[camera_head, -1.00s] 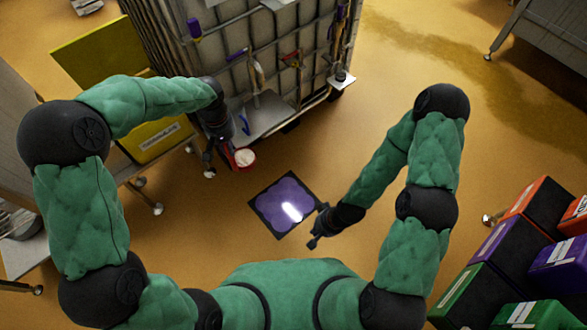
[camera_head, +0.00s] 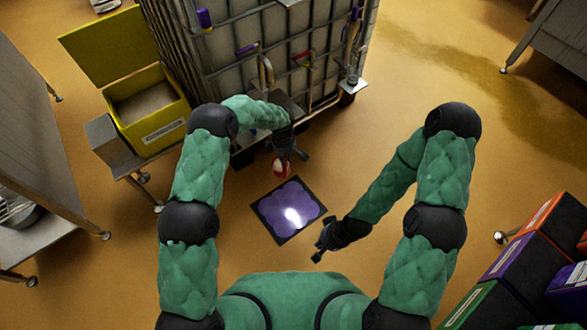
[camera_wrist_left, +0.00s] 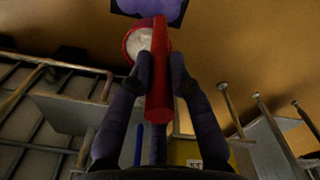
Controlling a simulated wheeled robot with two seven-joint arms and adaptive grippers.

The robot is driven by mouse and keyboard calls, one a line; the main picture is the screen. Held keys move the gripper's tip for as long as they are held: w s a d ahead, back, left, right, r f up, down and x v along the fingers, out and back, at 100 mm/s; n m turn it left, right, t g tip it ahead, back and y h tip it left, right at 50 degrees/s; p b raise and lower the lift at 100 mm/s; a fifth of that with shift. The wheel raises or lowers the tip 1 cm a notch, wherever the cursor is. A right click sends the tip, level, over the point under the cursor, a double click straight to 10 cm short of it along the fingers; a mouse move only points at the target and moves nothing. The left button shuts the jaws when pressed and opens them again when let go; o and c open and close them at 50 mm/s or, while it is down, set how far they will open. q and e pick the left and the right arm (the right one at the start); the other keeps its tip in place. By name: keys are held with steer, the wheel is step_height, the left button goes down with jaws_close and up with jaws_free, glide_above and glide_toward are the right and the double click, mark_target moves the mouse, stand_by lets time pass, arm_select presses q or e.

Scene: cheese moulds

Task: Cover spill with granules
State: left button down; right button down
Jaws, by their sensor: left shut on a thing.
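A purple, scalloped patch (camera_head: 287,208) with a bright glare lies on a dark square (camera_head: 262,212) on the floor; its edge also shows at the top of the left wrist view (camera_wrist_left: 150,8). My left gripper (camera_head: 292,158) is shut on a red scoop (camera_head: 282,170) just above and behind the patch in the picture. In the left wrist view the scoop's red handle (camera_wrist_left: 159,85) lies between the fingers, and its cup holds pale granules (camera_wrist_left: 140,42). My right gripper (camera_head: 320,246) is low, right of the dark square; its finger gap is unclear.
An open yellow bin (camera_head: 158,137) of pale granules stands at upper left on a metal stand. A large caged tank (camera_head: 270,60) stands behind the patch, its valve and frame close to my left arm. Coloured boxes (camera_head: 535,240) are at right. Wet-looking floor (camera_head: 450,75) lies at upper right.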

arm_select(q)
steer(key=d+f+n, duration=0.3)
steer(key=f, duration=0.4)
steer(key=s+a+f+t+h+b, duration=0.2)
steer(key=s+a+f+t+h, duration=0.7)
steer(key=a+f+h, duration=0.3)
steer(key=shift+s+a+f+t+h+b, duration=0.15)
steer(key=shift+a+f+t+h+b, duration=0.2)
steer(key=shift+f, duration=0.4)
stand_by(0.5)
stand_by(1.7)
